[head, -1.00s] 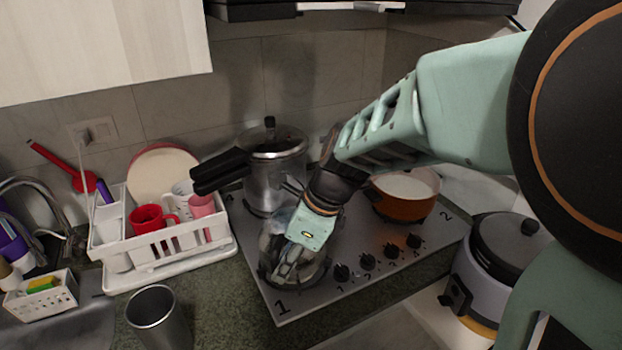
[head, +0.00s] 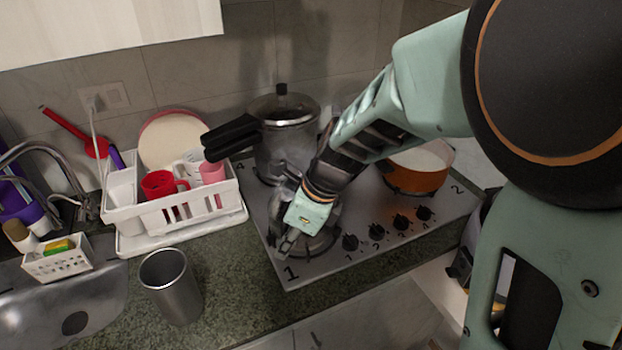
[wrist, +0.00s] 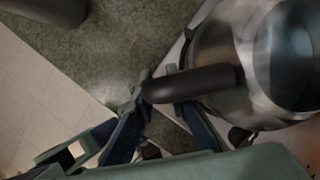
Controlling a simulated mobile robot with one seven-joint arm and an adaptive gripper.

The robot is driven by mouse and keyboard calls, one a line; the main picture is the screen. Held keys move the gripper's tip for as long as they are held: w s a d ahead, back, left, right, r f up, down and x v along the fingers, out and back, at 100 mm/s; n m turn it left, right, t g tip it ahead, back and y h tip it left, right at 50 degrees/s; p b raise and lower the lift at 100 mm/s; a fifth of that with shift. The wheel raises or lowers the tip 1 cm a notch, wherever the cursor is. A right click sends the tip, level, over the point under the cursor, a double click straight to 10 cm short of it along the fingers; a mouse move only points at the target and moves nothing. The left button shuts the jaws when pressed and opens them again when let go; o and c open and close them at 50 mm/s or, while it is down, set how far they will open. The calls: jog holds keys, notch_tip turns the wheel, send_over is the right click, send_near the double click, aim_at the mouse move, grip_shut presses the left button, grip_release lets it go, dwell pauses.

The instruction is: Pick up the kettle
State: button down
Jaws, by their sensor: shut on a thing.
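The kettle (wrist: 215,35) shows in the wrist view as a shiny round metal body with a dark top. Its dark handle (wrist: 185,86) points left, between the fingers of my gripper (wrist: 160,103). My gripper is shut on this handle. In the head view my gripper (head: 287,240) is over the front left burner, fingers pointing down. It hides most of the kettle there, so I cannot tell whether the kettle's base touches the hob.
A pressure cooker (head: 285,140) stands behind on the hob (head: 300,275), its black handle pointing left. An orange pot (head: 418,178) is at back right. A white dish rack (head: 205,205) and steel tumbler (head: 172,288) stand left on the counter. Clear counter lies between tumbler and hob.

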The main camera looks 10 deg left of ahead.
jog(key=shift+w+r, duration=0.1)
jog(key=shift+w, duration=0.05)
jog(key=shift+r+p, duration=0.25)
jog(key=shift+p, duration=0.05)
dwell(0.4)
